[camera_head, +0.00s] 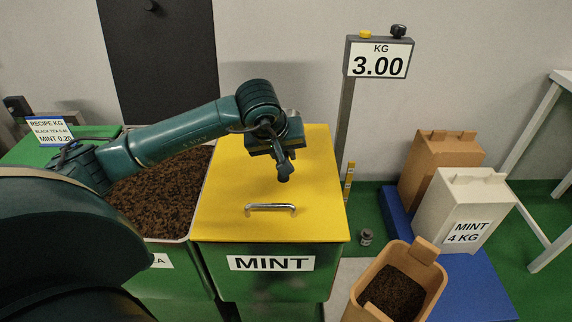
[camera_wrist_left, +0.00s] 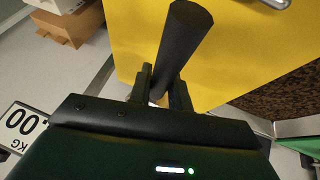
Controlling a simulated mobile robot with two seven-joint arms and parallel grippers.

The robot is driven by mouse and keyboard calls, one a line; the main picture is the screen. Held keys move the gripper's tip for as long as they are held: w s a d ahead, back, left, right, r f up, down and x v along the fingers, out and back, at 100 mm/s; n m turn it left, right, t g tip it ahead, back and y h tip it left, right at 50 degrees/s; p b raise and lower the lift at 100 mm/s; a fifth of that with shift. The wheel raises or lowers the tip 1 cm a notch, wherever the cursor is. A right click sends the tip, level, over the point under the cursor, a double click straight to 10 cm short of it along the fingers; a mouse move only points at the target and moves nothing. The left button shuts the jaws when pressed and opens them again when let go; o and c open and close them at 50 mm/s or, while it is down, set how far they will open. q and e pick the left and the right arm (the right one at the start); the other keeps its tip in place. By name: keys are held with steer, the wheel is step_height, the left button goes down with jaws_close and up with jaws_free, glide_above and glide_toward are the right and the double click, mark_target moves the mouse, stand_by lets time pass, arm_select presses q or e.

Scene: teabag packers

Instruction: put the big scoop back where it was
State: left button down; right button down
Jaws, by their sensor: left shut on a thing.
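My left gripper (camera_head: 277,150) is above the yellow lid of the mint bin. It is shut on a thick black handle (camera_head: 284,172), which fits the big scoop; no bowl can be made out. In the left wrist view the handle (camera_wrist_left: 183,40) sticks out from between the fingers (camera_wrist_left: 162,92), over the yellow lid. The open bin of dark tea (camera_head: 160,195) is left of the mint bin, under my left arm. My right gripper is not in view.
The mint bin's yellow lid (camera_head: 270,180) is closed, with a metal handle (camera_head: 270,208). A scale display (camera_head: 378,60) reads 3.00 on a post behind. An open box of tea (camera_head: 395,292) stands at the lower right; a white mint box (camera_head: 462,210) and brown box (camera_head: 440,160) stand beyond.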

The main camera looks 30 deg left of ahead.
arm_select(q)
step_height(320, 180, down, 6)
steer(key=shift+r, duration=0.15)
stand_by(0.3)
steer(key=shift+f+b, duration=0.5)
steer(key=shift+b, duration=0.05)
steer(key=c, duration=1.3)
jaws_free()
